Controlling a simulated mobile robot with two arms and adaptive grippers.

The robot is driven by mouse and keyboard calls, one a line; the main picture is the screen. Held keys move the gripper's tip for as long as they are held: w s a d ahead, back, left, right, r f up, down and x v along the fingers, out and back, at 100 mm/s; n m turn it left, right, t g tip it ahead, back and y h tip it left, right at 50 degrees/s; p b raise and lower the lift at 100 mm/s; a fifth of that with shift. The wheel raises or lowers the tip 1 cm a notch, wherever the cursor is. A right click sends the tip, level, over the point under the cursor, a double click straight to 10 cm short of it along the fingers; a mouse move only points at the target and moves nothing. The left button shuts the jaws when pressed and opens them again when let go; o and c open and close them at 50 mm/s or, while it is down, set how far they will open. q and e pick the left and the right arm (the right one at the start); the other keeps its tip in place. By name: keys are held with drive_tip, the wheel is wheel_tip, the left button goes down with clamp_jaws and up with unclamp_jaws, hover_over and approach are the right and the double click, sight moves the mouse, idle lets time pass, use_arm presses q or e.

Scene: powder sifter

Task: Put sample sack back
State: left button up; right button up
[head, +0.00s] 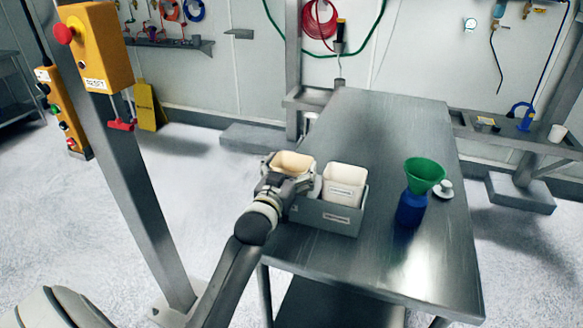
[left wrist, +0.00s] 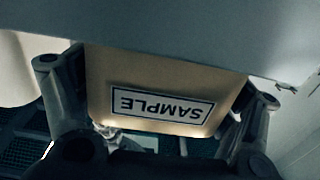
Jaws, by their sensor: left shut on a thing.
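The tan sample sack (head: 293,162) is open-topped and upright at the left end of the grey holder (head: 326,217) in the head view. In the left wrist view the sack (left wrist: 150,80) shows its SAMPLE label upside down. My left gripper (head: 290,184) is shut on the sack, with one finger on each side of it (left wrist: 157,95). I cannot tell whether the sack's bottom is inside the holder or above it. A white sack (head: 343,183) with a label stands in the holder's right part. My right gripper is not in view.
The holder stands at the near left of the steel table (head: 390,135). A green funnel (head: 424,172) sits on a blue bottle (head: 411,208) to the right, beside a small white item (head: 443,189). A yellow button box (head: 100,47) on a post is at left. The table's far part is clear.

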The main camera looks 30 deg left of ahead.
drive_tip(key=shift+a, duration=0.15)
use_arm(q)
drive_tip(key=o, duration=0.9)
drive_tip(key=shift+f, duration=0.15)
drive_tip(key=shift+o, duration=1.2)
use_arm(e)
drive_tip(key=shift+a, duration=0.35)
use_arm(q)
drive_tip(key=shift+r, duration=0.25)
drive_tip(key=shift+s+f, duration=0.15)
drive_tip(key=shift+s, duration=0.15)
drive_tip(key=b+v, duration=0.1)
drive_tip(key=v, duration=1)
drive_tip(key=shift+s+b, duration=0.25)
drive_tip(key=shift+b, duration=0.05)
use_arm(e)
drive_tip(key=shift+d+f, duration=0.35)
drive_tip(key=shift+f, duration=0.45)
